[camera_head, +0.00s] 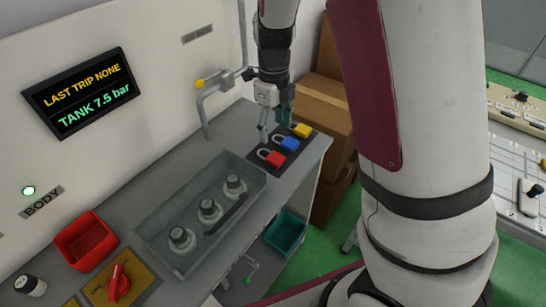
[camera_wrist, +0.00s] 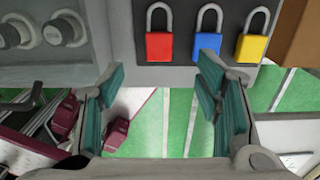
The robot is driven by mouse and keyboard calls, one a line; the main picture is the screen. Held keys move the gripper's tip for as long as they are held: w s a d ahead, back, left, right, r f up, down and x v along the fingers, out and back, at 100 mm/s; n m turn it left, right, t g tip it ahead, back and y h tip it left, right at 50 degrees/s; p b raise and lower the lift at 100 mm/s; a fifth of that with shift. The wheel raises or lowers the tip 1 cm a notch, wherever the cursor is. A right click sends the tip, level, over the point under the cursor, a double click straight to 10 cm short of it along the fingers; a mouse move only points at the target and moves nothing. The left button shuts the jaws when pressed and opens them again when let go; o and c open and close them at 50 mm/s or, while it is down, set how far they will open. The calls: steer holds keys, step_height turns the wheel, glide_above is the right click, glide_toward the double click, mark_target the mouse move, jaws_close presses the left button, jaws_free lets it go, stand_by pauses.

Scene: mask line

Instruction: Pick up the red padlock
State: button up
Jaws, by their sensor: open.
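The red padlock (camera_head: 274,158) lies on a dark mat at the right end of the grey bench, leftmost in a row with a blue padlock (camera_head: 289,144) and a yellow padlock (camera_head: 302,130). In the wrist view the red padlock (camera_wrist: 159,46) is at the top centre, its shackle pointing up, with the blue padlock (camera_wrist: 207,45) and yellow padlock (camera_wrist: 252,48) to its right. My gripper (camera_head: 275,125) is above the mat, close to the padlocks, open and empty. In the wrist view its teal-padded fingers (camera_wrist: 165,95) are spread apart below the red padlock, which is not between them.
A recessed grey tray (camera_head: 150,232) with several round knobs sits left of the padlocks. A red bin (camera_head: 86,240) and a red rotary switch (camera_head: 119,283) are at the lower left. A pipe with a yellow cap (camera_head: 200,85) stands behind. Cardboard boxes (camera_head: 318,120) stand beyond the bench end.

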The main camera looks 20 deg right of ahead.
mark_target(274, 157)
step_height(274, 157, down, 11)
steer(key=shift+s+r+b, duration=0.1)
steer(key=shift+r+b, duration=0.1)
steer(key=shift+b, duration=0.1)
steer(key=c, duration=1.2)
